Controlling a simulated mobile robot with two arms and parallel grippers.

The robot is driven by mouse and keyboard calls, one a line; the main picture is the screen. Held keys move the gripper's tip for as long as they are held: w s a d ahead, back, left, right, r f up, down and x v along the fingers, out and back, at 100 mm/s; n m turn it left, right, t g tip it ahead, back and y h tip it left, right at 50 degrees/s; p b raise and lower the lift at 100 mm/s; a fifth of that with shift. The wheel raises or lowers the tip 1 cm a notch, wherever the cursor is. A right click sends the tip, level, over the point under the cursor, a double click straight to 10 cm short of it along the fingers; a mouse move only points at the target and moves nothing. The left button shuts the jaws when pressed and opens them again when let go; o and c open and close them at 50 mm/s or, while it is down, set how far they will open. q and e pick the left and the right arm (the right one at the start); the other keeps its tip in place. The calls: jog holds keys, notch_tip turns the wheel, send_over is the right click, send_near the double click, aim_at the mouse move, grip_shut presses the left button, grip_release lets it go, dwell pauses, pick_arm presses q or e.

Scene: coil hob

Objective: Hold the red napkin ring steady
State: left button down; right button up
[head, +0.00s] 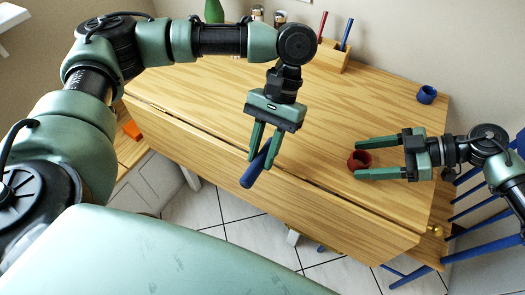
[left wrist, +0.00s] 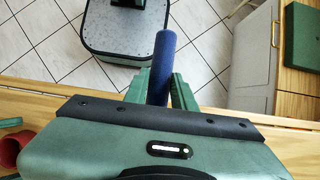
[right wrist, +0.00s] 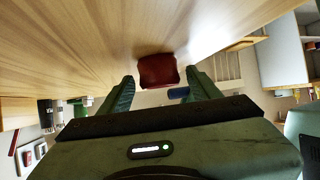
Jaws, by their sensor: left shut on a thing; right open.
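The red napkin ring (head: 353,163) stands on the wooden table near its front edge. My right gripper (head: 362,158) is open, its fingers on either side of the ring. The right wrist view shows the ring (right wrist: 157,70) between the fingertips, with a small gap on each side. My left gripper (head: 259,153) is shut on a blue roll (head: 250,176), which looks like a rolled napkin. It holds the roll tilted near the table's front edge. The left wrist view shows the roll (left wrist: 165,60) between the fingers and part of the red ring (left wrist: 10,150) at lower left.
A blue ring (head: 427,94) stands at the table's right. A wooden holder (head: 331,58) with a red and a blue stick, jars (head: 280,18) and a green bottle (head: 214,11) are at the back. A blue chair (head: 470,215) is at right. The table's middle (head: 350,105) is clear.

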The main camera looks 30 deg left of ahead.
jog(key=shift+a+f, duration=0.1)
jog(key=shift+f, duration=0.1)
jog(key=c, duration=0.9)
pick_arm(q)
jog(key=shift+w, duration=0.15)
